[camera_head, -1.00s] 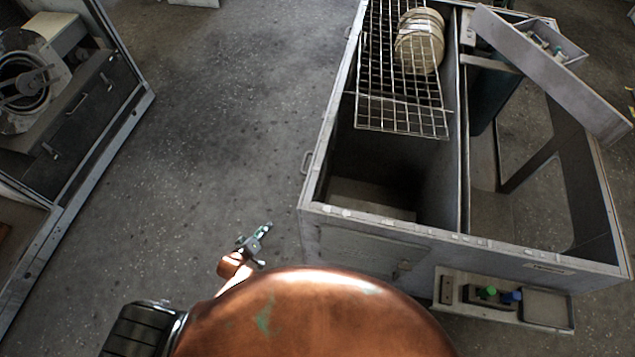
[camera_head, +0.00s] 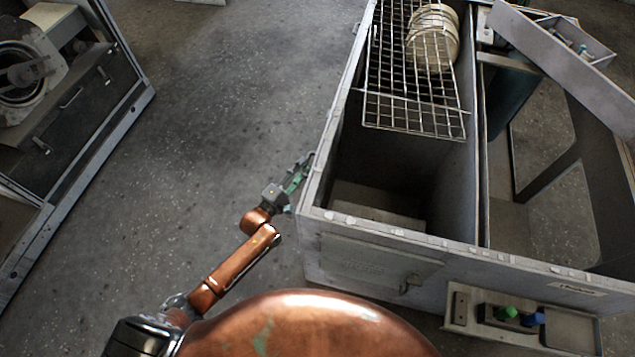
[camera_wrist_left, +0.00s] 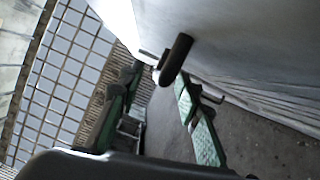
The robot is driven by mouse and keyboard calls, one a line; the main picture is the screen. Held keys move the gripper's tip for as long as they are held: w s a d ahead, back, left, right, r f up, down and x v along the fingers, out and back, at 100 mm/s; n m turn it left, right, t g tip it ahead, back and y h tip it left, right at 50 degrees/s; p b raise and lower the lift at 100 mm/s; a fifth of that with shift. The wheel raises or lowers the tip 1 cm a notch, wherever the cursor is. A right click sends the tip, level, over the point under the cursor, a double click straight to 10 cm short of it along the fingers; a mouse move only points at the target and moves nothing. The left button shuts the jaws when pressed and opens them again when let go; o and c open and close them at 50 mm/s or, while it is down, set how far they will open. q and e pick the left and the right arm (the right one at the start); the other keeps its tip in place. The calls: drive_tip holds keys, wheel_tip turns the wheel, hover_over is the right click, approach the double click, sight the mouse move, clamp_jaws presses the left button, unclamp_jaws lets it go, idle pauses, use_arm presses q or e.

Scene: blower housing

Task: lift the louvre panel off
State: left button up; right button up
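The grey blower housing (camera_head: 340,240) stands at the right in the head view, its top open. Its left outer side is seen edge-on there, so I cannot make out a louvre panel in that view. In the left wrist view a pale panel face (camera_wrist_left: 215,35) with ridges at its lower right fills the upper right. A dark bar handle (camera_wrist_left: 175,60) stands out from it. My left gripper (camera_head: 300,172) is beside the housing's left side. Its green fingers (camera_wrist_left: 160,110) are spread apart and empty, with the handle just beyond their tips. My right gripper is out of view.
A wire grid (camera_head: 412,85) lies over the housing's far part, with a pale ribbed round part under it. A small tray (camera_head: 570,328) with green and blue items is on the housing's front. A dark cabinet (camera_head: 85,110) stands at left. Open floor lies between.

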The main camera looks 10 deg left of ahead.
use_arm(q)
drive_tip(key=shift+x, duration=1.2)
drive_tip(key=shift+f, duration=0.1)
drive_tip(key=shift+c, duration=0.3)
clamp_jaws()
